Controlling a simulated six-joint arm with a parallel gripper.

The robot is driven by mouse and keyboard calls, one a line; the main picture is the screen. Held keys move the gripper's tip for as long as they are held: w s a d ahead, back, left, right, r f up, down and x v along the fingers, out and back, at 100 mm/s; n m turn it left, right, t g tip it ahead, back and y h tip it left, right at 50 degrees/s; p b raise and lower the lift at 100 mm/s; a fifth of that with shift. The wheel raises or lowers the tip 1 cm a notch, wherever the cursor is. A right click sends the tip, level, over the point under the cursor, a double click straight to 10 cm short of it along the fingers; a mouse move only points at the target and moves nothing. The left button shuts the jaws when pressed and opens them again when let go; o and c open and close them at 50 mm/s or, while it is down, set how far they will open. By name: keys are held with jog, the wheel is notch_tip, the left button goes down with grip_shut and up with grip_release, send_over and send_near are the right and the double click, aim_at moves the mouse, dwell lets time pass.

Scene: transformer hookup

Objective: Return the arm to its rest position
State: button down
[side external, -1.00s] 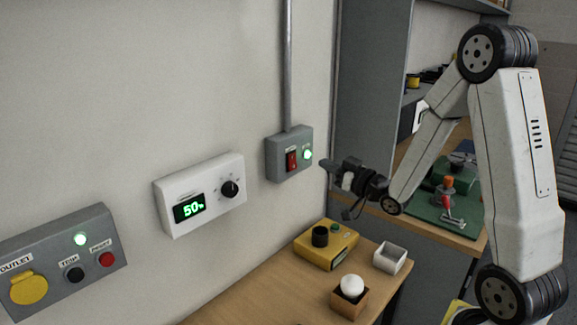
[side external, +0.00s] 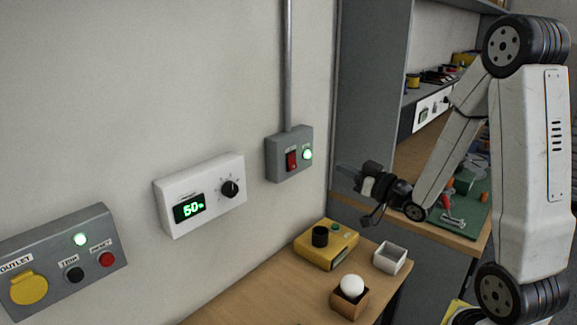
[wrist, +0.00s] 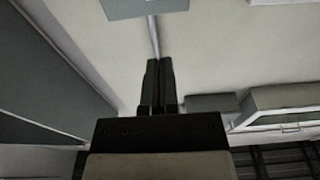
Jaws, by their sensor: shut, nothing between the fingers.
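My gripper (side external: 350,169) is in front of the grey shelf unit, to the right of the wall switch box and apart from it. In the wrist view my gripper's two dark fingers (wrist: 159,62) are together with nothing between them. The grey switch box (side external: 290,154) on the wall has a red rocker switch (side external: 292,160) and a lit green lamp (side external: 308,154). The white dial box (side external: 200,196) on the wall shows a green "50" reading. The grey outlet box (side external: 62,262) at the left has a yellow cover and a lit green lamp.
A wooden bench (side external: 262,291) holds a yellow box (side external: 318,255) with a black knob, a small white tray (side external: 390,257) and a white ball (side external: 352,285) in a brown holder. A green mat (side external: 473,217) with tools lies on the bench behind my arm.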

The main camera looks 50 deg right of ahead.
jog(key=a+f+g+h, duration=0.1)
jog(key=a+f+g, duration=0.4)
jog(key=f+g, duration=0.35)
jog(key=s+a+f+g+y, duration=0.1)
jog(key=s+a+f+g, duration=0.3)
jog(key=s+a+g, duration=0.4)
jog(key=shift+s+a+f, duration=0.25)
jog(key=shift+s+a, duration=0.4)
jog(key=shift+a, duration=0.05)
dwell(0.5)
